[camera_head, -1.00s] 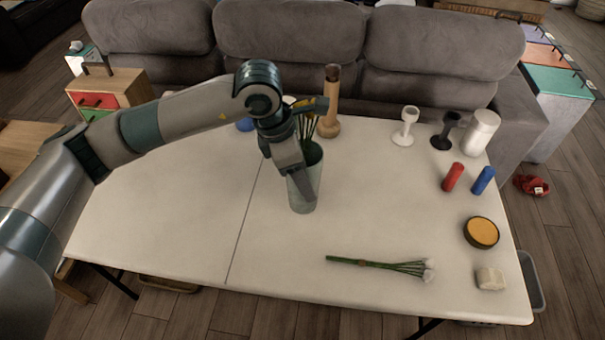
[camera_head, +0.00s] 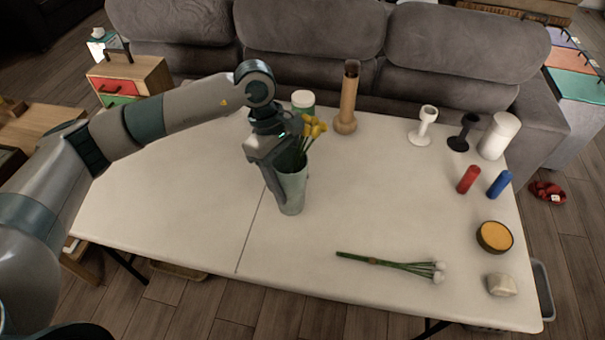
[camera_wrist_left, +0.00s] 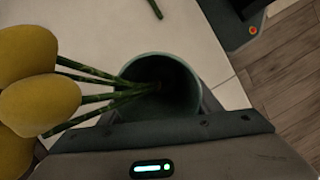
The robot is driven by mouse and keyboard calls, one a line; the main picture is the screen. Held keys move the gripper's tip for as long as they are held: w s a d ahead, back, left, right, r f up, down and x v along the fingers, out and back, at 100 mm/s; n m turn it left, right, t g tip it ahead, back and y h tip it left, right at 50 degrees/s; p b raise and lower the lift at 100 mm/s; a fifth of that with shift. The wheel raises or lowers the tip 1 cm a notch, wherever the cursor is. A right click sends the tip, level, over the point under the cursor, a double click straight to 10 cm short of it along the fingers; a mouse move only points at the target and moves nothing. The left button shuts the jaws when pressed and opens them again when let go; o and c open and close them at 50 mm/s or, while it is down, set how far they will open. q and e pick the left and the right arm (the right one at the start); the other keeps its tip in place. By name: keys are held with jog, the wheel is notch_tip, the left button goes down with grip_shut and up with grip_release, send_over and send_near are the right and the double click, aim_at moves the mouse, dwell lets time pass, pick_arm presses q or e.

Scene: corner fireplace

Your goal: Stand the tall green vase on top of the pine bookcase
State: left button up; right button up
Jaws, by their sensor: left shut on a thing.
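The tall green vase (camera_head: 294,186) is a grey-green tapered vessel holding yellow flowers (camera_head: 313,127). My left gripper (camera_head: 280,190) is shut on it, with one finger along its left side; the other finger is mostly hidden. The vase is nearly upright, leaning slightly. I cannot tell if its base touches the white table or hangs just above it. In the left wrist view the round mouth of the vase (camera_wrist_left: 165,75) lies at the jaws, with stems and yellow blooms (camera_wrist_left: 40,95) leaning out to the left. I cannot pick out the pine bookcase with certainty. My right gripper is not in view.
The white table (camera_head: 190,190) has clear room at left. A tall wooden vase (camera_head: 347,100) and a white-lidded jar (camera_head: 303,101) stand behind. White-flower stems (camera_head: 390,263) lie in front. A sofa (camera_head: 310,45) stands behind.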

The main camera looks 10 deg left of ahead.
pick_arm(q)
jog(key=s+a+f+m+g+y, duration=0.1)
jog(key=a+f+m+g+y, duration=0.1)
jog(key=a+m, duration=0.7)
jog(key=shift+s+f+m+y, duration=0.35)
jog(key=shift+f+m+y, duration=0.15)
jog(key=shift+f+m, duration=1.15)
jog(key=shift+r+m, duration=0.25)
